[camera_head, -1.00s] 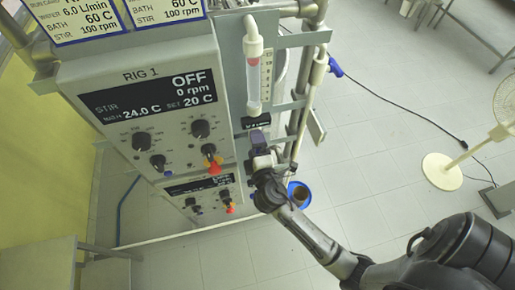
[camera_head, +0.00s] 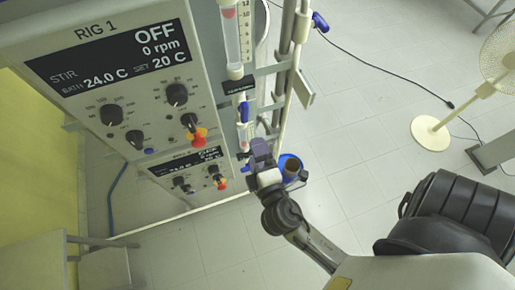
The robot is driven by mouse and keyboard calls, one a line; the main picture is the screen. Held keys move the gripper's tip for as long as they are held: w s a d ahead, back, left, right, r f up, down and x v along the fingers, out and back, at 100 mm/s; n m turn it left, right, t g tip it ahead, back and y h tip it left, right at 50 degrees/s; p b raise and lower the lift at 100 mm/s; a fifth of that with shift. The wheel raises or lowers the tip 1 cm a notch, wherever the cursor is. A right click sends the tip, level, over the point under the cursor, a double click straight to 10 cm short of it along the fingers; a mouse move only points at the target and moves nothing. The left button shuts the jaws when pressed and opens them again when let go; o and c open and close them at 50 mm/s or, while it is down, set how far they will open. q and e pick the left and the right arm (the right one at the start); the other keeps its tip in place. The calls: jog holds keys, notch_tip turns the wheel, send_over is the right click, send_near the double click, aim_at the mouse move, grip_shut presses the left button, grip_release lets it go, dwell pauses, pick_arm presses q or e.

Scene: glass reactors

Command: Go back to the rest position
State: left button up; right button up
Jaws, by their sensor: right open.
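My right gripper (camera_head: 262,155) reaches in from the lower right, at the right side of the RIG 1 control panel (camera_head: 60,45). It is seen from behind and above, near the lower end of the flow-meter column. Its jaws are open, and I see nothing held in them. Whether it touches the tubing there I cannot tell. My left gripper is not in view.
A glass flow tube (camera_head: 231,45) and a blue-handled valve (camera_head: 243,110) stand close by the gripper. A white fan (camera_head: 430,133) and a cable (camera_head: 400,75) lie right. Open floor lies between.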

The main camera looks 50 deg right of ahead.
jog(key=shift+s, duration=0.1)
dwell(0.3)
dwell(0.3)
jog(key=s+a+f+m+g+y, duration=0.1)
jog(key=s+f+m+g+y, duration=0.45)
jog(key=f+m+g, duration=0.45)
jog(key=s+g+y+p, duration=0.2)
jog(key=s+y+p, duration=0.1)
jog(key=s+p, duration=0.2)
jog(key=s+d, duration=0.1)
jog(key=s, duration=0.1)
jog(key=shift+s+r+p, duration=0.3)
jog(key=shift+s+r, duration=0.05)
jog(key=shift+r, duration=0.05)
